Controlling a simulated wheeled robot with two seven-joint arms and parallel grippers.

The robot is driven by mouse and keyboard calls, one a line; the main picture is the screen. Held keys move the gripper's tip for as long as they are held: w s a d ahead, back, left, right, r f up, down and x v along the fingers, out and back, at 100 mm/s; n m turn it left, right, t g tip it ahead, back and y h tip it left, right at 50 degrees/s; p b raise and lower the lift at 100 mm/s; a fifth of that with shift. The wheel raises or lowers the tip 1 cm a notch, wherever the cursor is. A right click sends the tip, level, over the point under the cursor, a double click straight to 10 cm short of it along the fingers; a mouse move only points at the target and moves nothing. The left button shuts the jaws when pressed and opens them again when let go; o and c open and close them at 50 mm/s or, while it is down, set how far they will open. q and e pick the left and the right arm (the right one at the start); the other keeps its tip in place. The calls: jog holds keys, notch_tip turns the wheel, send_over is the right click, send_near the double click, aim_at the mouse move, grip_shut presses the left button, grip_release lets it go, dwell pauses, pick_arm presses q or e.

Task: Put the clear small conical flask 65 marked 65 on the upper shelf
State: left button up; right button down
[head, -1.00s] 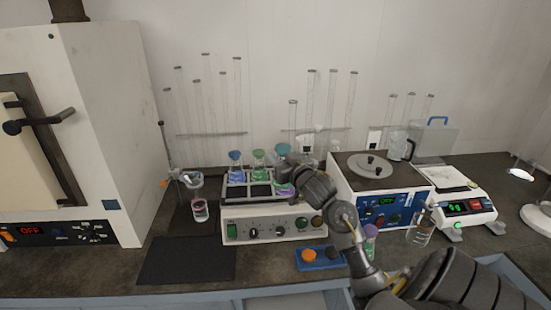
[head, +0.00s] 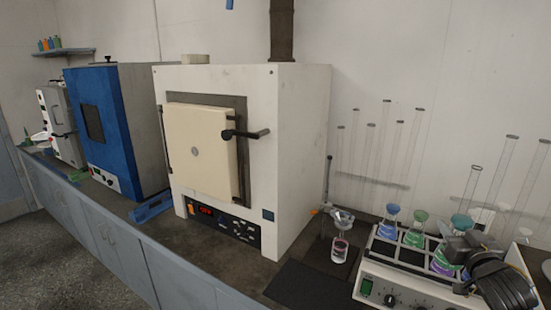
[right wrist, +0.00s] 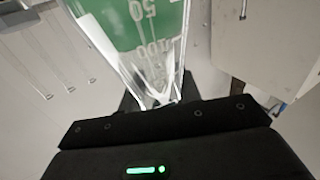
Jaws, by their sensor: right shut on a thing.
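My right gripper (right wrist: 160,108) is shut on a clear glass flask (right wrist: 135,35) in the right wrist view. White marks 50 and 100 and a large green area show on it; I cannot tell whether the green is its content. No 65 is readable. In the head view, the right gripper (head: 462,246) is at the right side of the shaker (head: 376,290), among its flasks. Its fingertips are hard to make out there. A wall shelf (head: 66,52) with several small coloured bottles is high at the far left. My left gripper is not in view.
A stand holds a funnel (head: 340,216) over a small vessel (head: 340,250). A white furnace (head: 302,140) and blue oven (head: 130,130) line the bench. Tall glass tubes (head: 400,150) stand behind.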

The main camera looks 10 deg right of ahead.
jog(key=s+a+f+n+y, duration=0.2)
jog(key=a+y, duration=0.2)
jog(key=a, duration=0.4)
jog(key=s+a+f+n+y, duration=0.2)
jog(key=a+n+y, duration=0.15)
jog(key=a, duration=0.45)
jog(key=s+a+f+n+y, duration=0.2)
jog(key=a+y, duration=0.2)
jog(key=a, duration=0.4)
jog(key=s+a+f+n+g+y, duration=0.1)
jog(key=s+a+f, duration=0.3)
jog(key=f, duration=0.1)
jog(key=shift+s+a+f+g+y+b, duration=0.15)
jog(key=shift+s+f+g+y+b, duration=0.1)
jog(key=shift+s+g+y+b, duration=0.1)
jog(key=shift+w+r, duration=0.1)
